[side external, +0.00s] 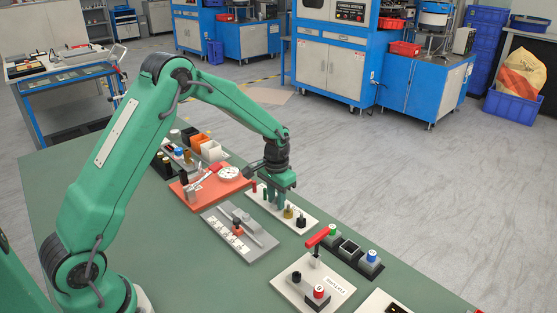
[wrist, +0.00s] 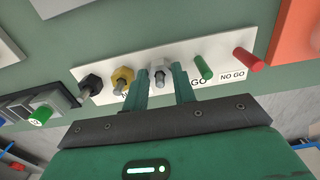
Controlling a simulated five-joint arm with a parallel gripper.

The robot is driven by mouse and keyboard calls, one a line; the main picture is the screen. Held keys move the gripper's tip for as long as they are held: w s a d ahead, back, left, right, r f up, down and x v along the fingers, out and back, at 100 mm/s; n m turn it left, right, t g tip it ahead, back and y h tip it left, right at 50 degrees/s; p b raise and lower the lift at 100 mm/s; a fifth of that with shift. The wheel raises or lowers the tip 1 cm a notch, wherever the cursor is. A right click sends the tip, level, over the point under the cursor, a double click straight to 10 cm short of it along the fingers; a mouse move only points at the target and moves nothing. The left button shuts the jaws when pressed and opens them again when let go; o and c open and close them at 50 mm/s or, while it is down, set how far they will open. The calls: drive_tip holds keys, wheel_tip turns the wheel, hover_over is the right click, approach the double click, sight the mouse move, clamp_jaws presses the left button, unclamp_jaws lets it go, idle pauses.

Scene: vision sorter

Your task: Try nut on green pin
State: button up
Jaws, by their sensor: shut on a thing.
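In the wrist view a white board (wrist: 105,68) carries a row of parts. The green pin (wrist: 203,67) stands beside the GO label, with the red pin (wrist: 248,58) by the NO GO label to its right. My gripper (wrist: 161,75) is shut on the silver nut (wrist: 159,64), just left of the green pin. The nut appears to sit at a grey post on the board; its lower contact is unclear. A yellow nut (wrist: 122,74) and a black nut (wrist: 91,82) stand further left. In the side view my gripper (side external: 279,196) is low over the board, hiding the silver nut.
An orange board with a dial (side external: 229,173) lies left of the white board in the side view. A grey fixture plate (side external: 239,250) is in front. A red-handled clamp (side external: 318,236) and several button boxes (side external: 370,258) stand to the right.

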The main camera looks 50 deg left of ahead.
drive_tip(key=shift+r, duration=1.1)
drive_tip(key=shift+r, duration=0.1)
drive_tip(key=shift+r, duration=1.1)
drive_tip(key=a+r, duration=0.5)
drive_tip(key=shift+r, duration=0.15)
drive_tip(key=shift+f, duration=0.3)
drive_tip(key=shift+f, duration=2.45)
